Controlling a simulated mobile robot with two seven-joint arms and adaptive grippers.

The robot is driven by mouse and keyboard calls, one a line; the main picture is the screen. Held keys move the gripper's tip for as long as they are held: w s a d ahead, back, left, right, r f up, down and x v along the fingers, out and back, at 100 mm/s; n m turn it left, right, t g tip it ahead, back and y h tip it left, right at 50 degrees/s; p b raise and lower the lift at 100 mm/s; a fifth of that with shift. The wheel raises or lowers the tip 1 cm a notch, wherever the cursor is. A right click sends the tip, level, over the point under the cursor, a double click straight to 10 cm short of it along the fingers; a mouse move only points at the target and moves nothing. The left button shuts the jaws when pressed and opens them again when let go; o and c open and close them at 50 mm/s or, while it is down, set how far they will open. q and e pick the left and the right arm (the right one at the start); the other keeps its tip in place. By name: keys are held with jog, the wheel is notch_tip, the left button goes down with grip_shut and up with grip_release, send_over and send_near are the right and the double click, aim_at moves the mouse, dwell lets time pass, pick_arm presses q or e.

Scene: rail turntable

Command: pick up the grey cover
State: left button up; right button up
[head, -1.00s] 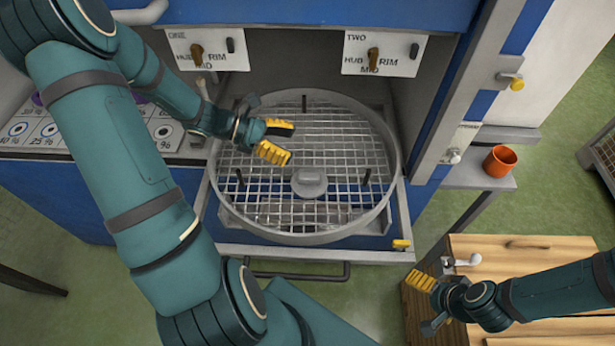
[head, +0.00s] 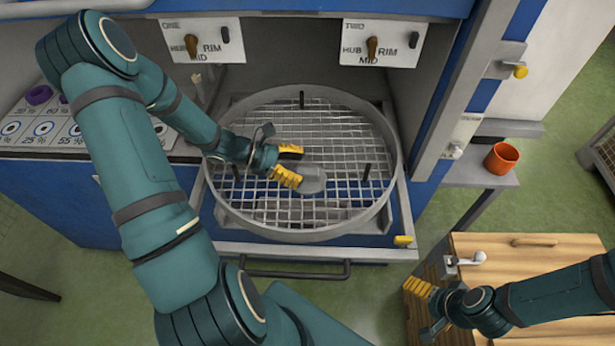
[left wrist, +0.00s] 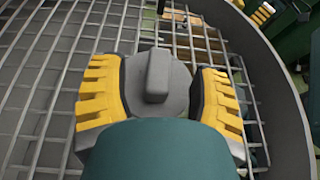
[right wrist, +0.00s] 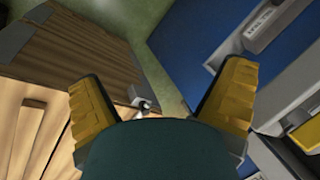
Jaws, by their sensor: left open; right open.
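The grey cover (head: 313,180) is a round cap with a raised grip bar, sitting at the middle of the round wire basket (head: 235,213). My left gripper (head: 292,166) is open, with its yellow fingers at the left edge of the cover. In the left wrist view the cover (left wrist: 156,78) lies between the two open fingers (left wrist: 160,100), its grip bar pointing along the view. I cannot tell whether the fingers touch it. My right gripper (head: 425,308) is open and empty beside the wooden cabinet; it also shows in the right wrist view (right wrist: 160,95).
Upright dark pegs (head: 366,172) stand in the basket around the cover. The basket's raised rim and the machine housing surround it. An orange cup (head: 501,158) stands on a grey side shelf. A wooden cabinet (head: 500,252) stands at the right.

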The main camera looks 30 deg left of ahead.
aim_at(311, 171)
pick_arm(q)
jog(key=x, duration=0.4)
jog(key=shift+w+d+f+b, duration=0.1)
jog(key=shift+d+f+b, duration=0.1)
jog(key=shift+b, duration=0.15)
grip_shut()
jog(key=shift+r, duration=0.1)
